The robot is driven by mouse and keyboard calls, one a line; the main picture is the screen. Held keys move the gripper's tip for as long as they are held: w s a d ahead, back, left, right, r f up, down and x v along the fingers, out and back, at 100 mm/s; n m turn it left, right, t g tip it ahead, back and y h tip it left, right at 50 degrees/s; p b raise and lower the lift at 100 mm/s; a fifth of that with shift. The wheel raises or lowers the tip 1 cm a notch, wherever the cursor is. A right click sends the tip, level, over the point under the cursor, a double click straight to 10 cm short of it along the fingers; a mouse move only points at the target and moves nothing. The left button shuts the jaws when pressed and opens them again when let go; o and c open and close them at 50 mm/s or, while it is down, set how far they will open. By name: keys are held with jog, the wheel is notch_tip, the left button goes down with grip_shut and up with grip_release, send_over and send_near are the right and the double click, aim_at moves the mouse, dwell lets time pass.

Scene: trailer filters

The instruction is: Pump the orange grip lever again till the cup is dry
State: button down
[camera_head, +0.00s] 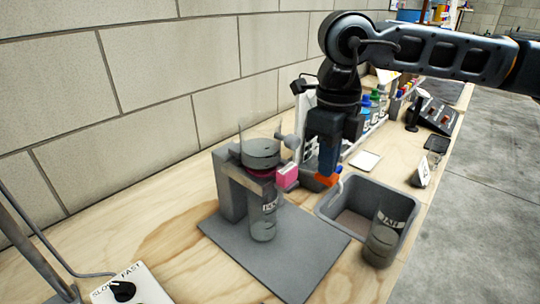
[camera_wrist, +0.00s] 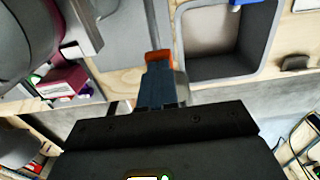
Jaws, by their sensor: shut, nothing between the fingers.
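The clear cup (camera_head: 260,150) stands on top of a grey stand (camera_head: 231,188), with a magenta ring under it. Greyish content shows inside; I cannot tell whether it is liquid. A clear labelled vessel (camera_head: 263,222) is upright below the cup. A pink block (camera_head: 287,176) sticks out at the stand's right side; a magenta block also shows in the wrist view (camera_wrist: 64,82). My gripper (camera_head: 328,177) points down right of the pink block, apart from it. Its blue fingers with orange tips (camera_wrist: 158,58) are shut and empty. I cannot make out an orange lever separate from the fingertips.
A dial box (camera_head: 130,288) is at front left. Several bottles (camera_head: 372,108) stand in a rack behind my gripper. A block wall runs along the left.

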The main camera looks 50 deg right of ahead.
aim_at(325, 178)
jog(key=shift+f+b, duration=2.05)
jog(key=shift+r+p, duration=1)
jog(key=shift+r, duration=2.25)
jog(key=shift+f+b, duration=3.3)
jog(key=shift+b, duration=0.2)
jog(key=shift+r+p, duration=1.2)
jog(key=shift+r, duration=2.1)
